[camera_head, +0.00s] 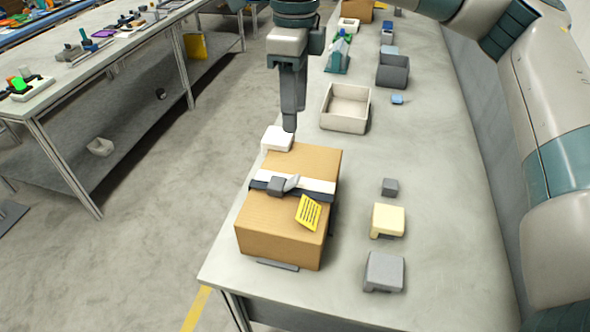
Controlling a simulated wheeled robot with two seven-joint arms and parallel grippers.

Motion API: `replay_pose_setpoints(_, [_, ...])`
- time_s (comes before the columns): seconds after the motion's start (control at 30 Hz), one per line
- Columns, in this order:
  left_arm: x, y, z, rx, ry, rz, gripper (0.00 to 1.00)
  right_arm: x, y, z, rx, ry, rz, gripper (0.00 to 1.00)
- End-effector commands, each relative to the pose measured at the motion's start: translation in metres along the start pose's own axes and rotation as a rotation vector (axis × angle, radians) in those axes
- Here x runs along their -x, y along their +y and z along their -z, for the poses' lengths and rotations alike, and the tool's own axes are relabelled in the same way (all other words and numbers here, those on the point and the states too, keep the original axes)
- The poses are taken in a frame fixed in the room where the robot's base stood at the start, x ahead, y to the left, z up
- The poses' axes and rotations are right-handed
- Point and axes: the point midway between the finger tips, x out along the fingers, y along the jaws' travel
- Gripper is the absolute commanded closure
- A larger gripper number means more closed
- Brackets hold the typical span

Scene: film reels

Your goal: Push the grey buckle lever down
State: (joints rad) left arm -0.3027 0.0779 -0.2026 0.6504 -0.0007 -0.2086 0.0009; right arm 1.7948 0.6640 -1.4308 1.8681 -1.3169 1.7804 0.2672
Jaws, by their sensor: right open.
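A brown cardboard box (285,222) stands near the front left of the grey table. A white and dark strap (318,185) runs across its top. The grey buckle (276,186) sits on the strap, with its light grey lever (292,183) raised and tilted to the right. A yellow label (308,212) with dark lines lies on the box in front of the strap. My right gripper (289,128) points down beyond the buckle, near the box's far edge, apart from the lever. It is open and holds nothing; the finger gap hardly shows. My left gripper is not in view.
A white block (277,139) stands just behind the box. Grey (384,271), cream (388,220) and small dark (390,187) blocks stand to its right. An open beige bin (345,108) is farther back. The table between box and blocks is clear.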

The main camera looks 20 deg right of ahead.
Motion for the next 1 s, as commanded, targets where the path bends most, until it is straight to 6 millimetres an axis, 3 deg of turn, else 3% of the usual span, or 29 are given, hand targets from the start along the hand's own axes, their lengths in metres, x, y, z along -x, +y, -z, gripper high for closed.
replay_pose_setpoints(0.27, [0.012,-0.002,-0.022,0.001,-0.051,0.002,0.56,-0.035,0.001,0.001,0.001,0.004,-0.003,0.56])
replay_pose_setpoints(0.8, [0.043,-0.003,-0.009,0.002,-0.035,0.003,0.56,-0.130,0.001,0.002,0.000,0.004,-0.003,0.56])
replay_pose_setpoints(1.0, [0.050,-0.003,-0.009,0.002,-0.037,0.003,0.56,-0.154,0.000,0.001,-0.001,0.002,-0.002,0.56])
